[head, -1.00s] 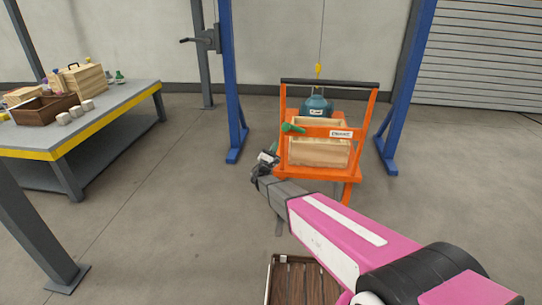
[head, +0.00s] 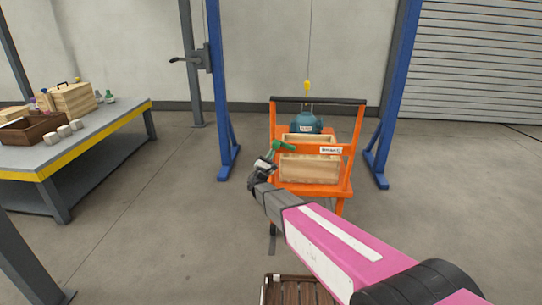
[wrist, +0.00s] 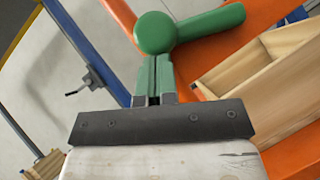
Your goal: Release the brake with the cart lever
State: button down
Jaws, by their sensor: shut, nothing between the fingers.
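The orange cart (head: 346,187) stands between the blue gantry posts. Its green brake lever (head: 284,147) is on the near-left part of the orange frame. In the wrist view the lever (wrist: 205,24) has a round green end and an arm reaching right. My gripper (head: 267,160) is at the cart's left side, just beside the lever. In the wrist view its closed green fingers (wrist: 154,72) point at the lever's round end and overlap it in the picture; whether they touch cannot be told. Nothing is held.
A wooden crate (head: 309,171) and a teal pump (head: 306,123) sit on the cart, with a yellow hook (head: 307,86) above. A grey workbench (head: 105,133) with boxes stands left. A slatted wooden item (head: 297,290) lies in front. Floor between bench and cart is clear.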

aim_at(275, 141)
notch_tip(275, 141, up, 3)
jog(key=m+g+h, duration=0.1)
jog(key=m, duration=0.1)
jog(key=m+g+h, duration=0.1)
jog(key=m+g, duration=0.1)
jog(key=shift+d+m+h, duration=0.1)
jog(key=shift+m+h, duration=0.2)
jog(key=shift+m, duration=0.1)
jog(key=r+m+g, duration=0.1)
jog(key=d+r+m+g, duration=0.1)
jog(key=m, duration=0.1)
jog(key=r+m+g, duration=0.1)
jog(key=m, duration=0.1)
jog(key=shift+s+d+r+g+h, duration=0.1)
jog(key=shift+d+r+g+h, duration=0.2)
jog(key=shift+g, duration=0.1)
jog(key=shift+d+r+m+g+y, duration=0.55)
jog(key=shift+d+r+m+g, duration=0.35)
jog(key=shift+d+m, duration=0.3)
jog(key=shift+d+r+m+g+y, duration=0.55)
jog(key=shift+d+r+m+g, duration=0.15)
jog(key=shift+d+r+m, duration=0.4)
jog(key=shift+d+f, duration=0.1)
